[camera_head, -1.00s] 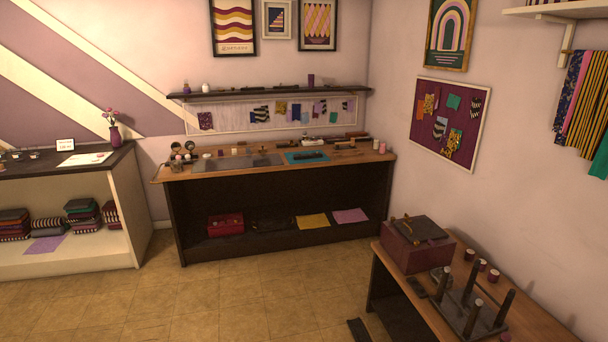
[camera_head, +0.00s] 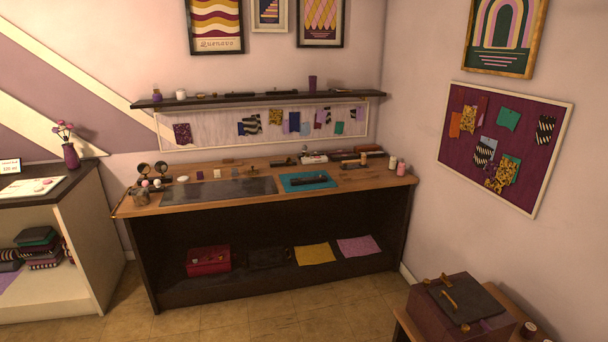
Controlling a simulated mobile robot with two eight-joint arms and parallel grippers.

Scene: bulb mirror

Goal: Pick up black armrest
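A long black piece (camera_head: 309,181) lies on the teal mat (camera_head: 323,187) on the wooden workbench (camera_head: 235,200). It may be the black armrest, but it is too small to tell for sure. Other small dark items lie along the back of the bench, and I cannot tell them apart well. Neither of my grippers is in view.
The workbench has an open lower shelf with a red box (camera_head: 208,260), a yellow cloth (camera_head: 314,254) and a lilac cloth (camera_head: 360,246). A display counter (camera_head: 85,225) stands at left. A maroon box (camera_head: 430,314) sits on a table at lower right. Tiled floor shows in front.

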